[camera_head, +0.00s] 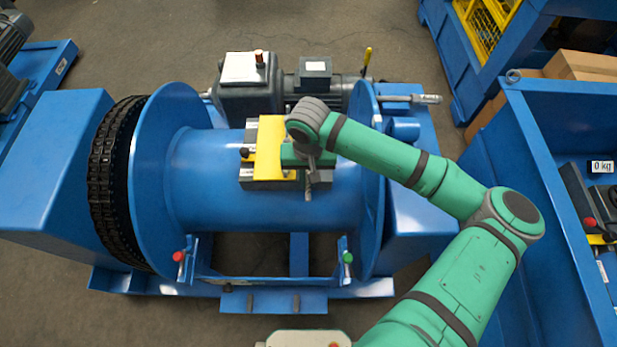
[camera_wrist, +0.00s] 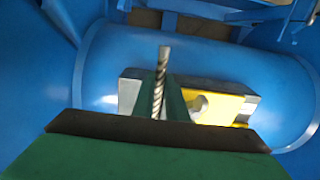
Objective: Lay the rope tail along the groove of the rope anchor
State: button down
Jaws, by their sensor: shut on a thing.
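The rope anchor is a grey block with a yellow plate (camera_head: 268,150) on top of the blue drum (camera_head: 215,180); its yellow part also shows in the wrist view (camera_wrist: 222,106). My gripper (camera_head: 308,162) is at the anchor's right end in the head view. It is shut on the rope tail, a short grey twisted strand that pokes out past the fingers in the head view (camera_head: 308,190) and in the wrist view (camera_wrist: 162,62). The green fingers (camera_wrist: 160,98) cover part of the anchor. I cannot see the groove clearly, nor tell whether the rope touches it.
Blue flanges (camera_head: 150,180) stand at both drum ends, with a black chain (camera_head: 105,185) round the left one. A motor and gearbox (camera_head: 250,95) sit behind the drum. A blue bin (camera_head: 530,130) stands at the right. Posts with red (camera_head: 179,256) and green (camera_head: 348,257) knobs stand in front.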

jog(key=shift+s+a+f, duration=0.1)
jog(key=shift+s+f, duration=0.1)
jog(key=shift+f, duration=0.7)
jog(key=c, duration=1.8)
grip_release()
jog(key=shift+o, duration=0.6)
notch_tip(320, 180, up, 12)
jog(key=shift+s, duration=0.25)
